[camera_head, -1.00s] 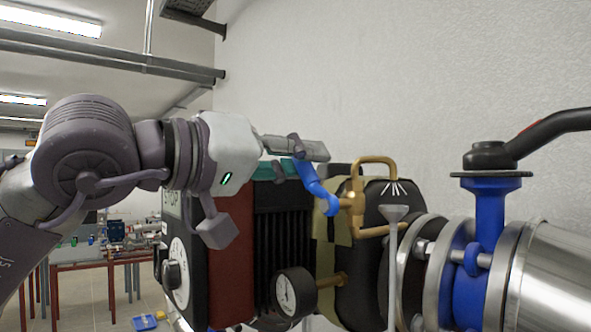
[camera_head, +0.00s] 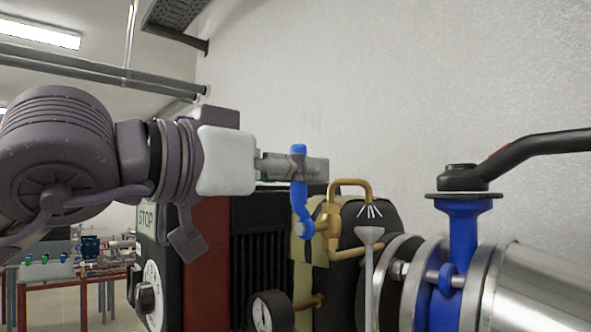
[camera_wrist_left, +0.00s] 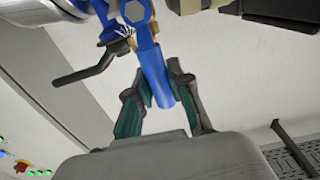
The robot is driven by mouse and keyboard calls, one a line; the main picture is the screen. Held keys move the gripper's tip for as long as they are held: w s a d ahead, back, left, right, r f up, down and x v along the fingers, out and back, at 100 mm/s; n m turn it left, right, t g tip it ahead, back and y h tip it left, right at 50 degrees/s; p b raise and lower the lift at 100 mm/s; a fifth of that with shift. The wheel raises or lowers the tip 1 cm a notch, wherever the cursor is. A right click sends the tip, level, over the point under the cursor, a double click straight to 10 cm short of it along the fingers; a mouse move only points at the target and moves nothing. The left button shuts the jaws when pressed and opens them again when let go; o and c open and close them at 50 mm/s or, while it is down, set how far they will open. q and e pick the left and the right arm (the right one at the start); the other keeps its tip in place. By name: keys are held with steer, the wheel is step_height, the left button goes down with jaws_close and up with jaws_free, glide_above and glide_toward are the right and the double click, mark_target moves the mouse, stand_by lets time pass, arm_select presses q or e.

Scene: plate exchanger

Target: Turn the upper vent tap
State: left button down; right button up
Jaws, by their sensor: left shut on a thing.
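My left gripper (camera_head: 312,168) comes in from the left and is shut on the upper part of the blue lever. In the left wrist view the blue lever (camera_wrist_left: 154,75) lies between the two fingers of the left gripper (camera_wrist_left: 160,98). My right gripper is not in view.
A pressure gauge (camera_head: 268,312) sits below the tap. A grey funnel (camera_head: 370,236) stands right of the brass fitting. A blue valve with a black handle (camera_head: 535,150) and a steel pipe (camera_head: 535,285) are at the right. The white wall (camera_head: 400,80) is behind.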

arm_select(q)
steer(key=shift+f, duration=0.1)
stand_by(0.3)
steer(key=c, duration=1)
jaws_free()
steer(key=v, duration=1.2)
